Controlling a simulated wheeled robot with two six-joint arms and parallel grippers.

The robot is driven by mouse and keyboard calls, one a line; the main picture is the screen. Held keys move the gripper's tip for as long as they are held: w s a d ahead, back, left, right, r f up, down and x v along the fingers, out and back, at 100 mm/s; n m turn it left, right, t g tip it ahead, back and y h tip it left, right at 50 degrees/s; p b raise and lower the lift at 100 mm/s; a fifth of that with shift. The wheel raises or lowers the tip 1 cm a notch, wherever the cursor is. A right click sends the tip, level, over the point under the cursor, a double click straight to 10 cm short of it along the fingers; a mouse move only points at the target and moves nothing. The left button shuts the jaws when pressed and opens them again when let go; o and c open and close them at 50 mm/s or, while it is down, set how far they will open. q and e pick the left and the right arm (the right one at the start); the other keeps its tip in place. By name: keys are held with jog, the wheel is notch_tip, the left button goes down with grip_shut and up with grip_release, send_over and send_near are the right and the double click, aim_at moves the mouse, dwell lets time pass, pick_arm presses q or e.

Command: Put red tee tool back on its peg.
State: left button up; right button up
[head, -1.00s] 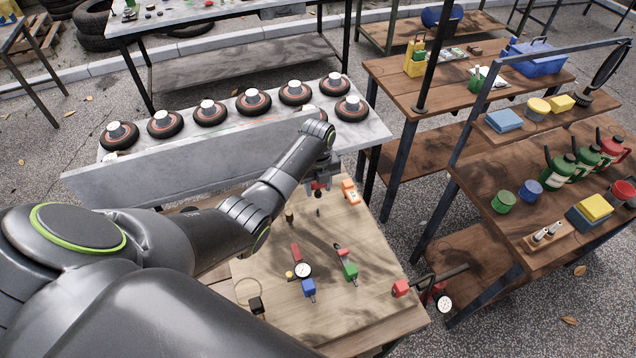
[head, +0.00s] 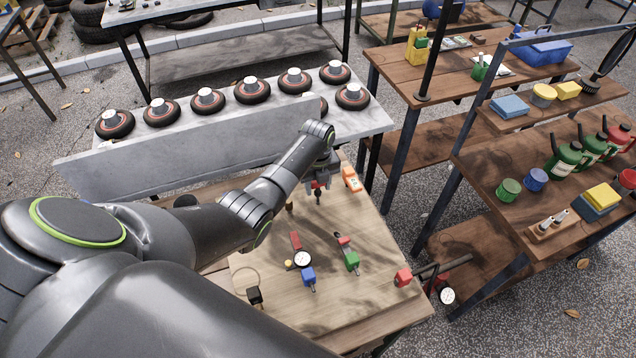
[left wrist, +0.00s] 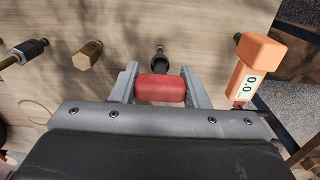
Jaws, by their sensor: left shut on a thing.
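The red tee tool (head: 318,185) is between the fingers of my left gripper (head: 318,181), above the far part of the wooden work board. In the left wrist view its red handle (left wrist: 161,89) lies crosswise between both fingers of my left gripper (left wrist: 160,88). A dark stem with a round end (left wrist: 159,56) shows just beyond the handle. I cannot tell whether this is the tool's shaft or a peg, or whether the two touch. My right gripper is not in view.
An orange meter (head: 352,179) stands close right of the gripper; a brass fitting (left wrist: 88,55) is to its left. Blue (head: 308,277) and green (head: 351,260) tools and a gauge (head: 302,259) lie nearer on the board (head: 335,300). A grey panel (head: 190,150) stands behind my arm.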

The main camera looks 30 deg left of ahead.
pick_arm(q)
jog(key=shift+f+p, duration=0.1)
jog(key=shift+p, duration=0.45)
dwell(1.6)
jog(key=shift+f+b, duration=0.95)
jog(key=shift+f, duration=0.25)
jog(key=o, duration=1.1)
jog(key=shift+r, duration=0.1)
notch_tip(320, 180, up, 17)
jog(key=shift+r, duration=0.2)
jog(key=shift+f, duration=0.15)
